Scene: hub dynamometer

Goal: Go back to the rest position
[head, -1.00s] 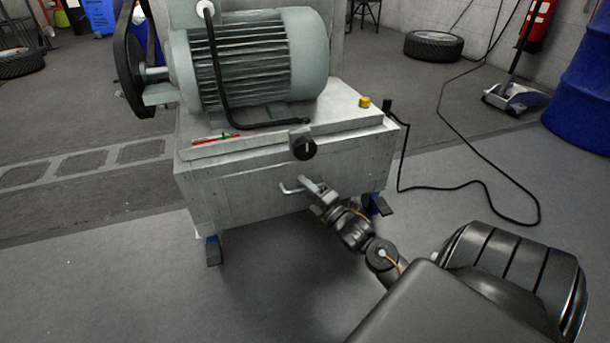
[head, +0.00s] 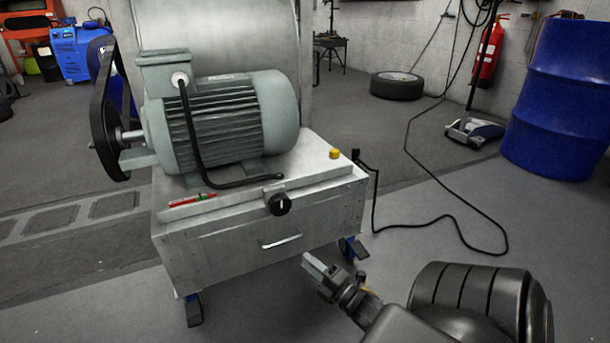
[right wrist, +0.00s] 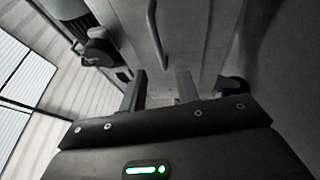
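My right gripper (head: 314,266) is in front of the metal cabinet, below and right of its drawer handle (head: 281,241), and apart from it. In the right wrist view its two fingers (right wrist: 161,88) stand apart with nothing between them. The handle (right wrist: 156,35) shows ahead of them there. The drawer front (head: 225,246) looks flush with the cabinet. My left gripper is not in view.
A grey motor (head: 225,120) stands on the cabinet, with a black knob (head: 279,204) and a yellow button (head: 335,154). A black cable (head: 440,222) lies on the floor at right. A blue drum (head: 560,105) stands at back right. Floor near the cabinet's front is clear.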

